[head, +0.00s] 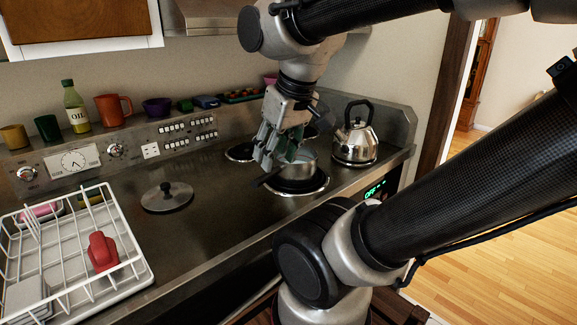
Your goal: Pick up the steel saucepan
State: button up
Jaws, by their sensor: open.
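The steel saucepan (300,170) sits on the front right coil burner (297,187) of the hob. Its dark handle (268,178) points to the left and toward the front. My gripper (279,160) is open, pointing down over the saucepan's left side, close to the handle. It hides part of the pan's rim and inside. I cannot tell whether the fingers touch the pan. A round steel lid (168,196) with a black knob lies on the hob top to the left.
A steel kettle (355,140) stands close behind the saucepan to the right. A white dish rack (75,255) with a red item (102,251) fills the front left. An oil bottle (75,107), an orange mug (112,110) and bowls line the back ledge.

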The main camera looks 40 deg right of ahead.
aim_at(303, 171)
jog(key=j+u, duration=0.2)
jog(key=u, duration=0.15)
jog(key=k+j+u, duration=0.1)
jog(key=j+u, duration=0.4)
jog(key=u, duration=0.15)
jog(key=z, duration=1.65)
jog(key=j+z, duration=0.1)
jog(key=z, duration=0.35)
jog(key=j+z, duration=0.1)
jog(key=z, duration=0.35)
jog(key=k+z, duration=0.15)
jog(key=z, duration=0.3)
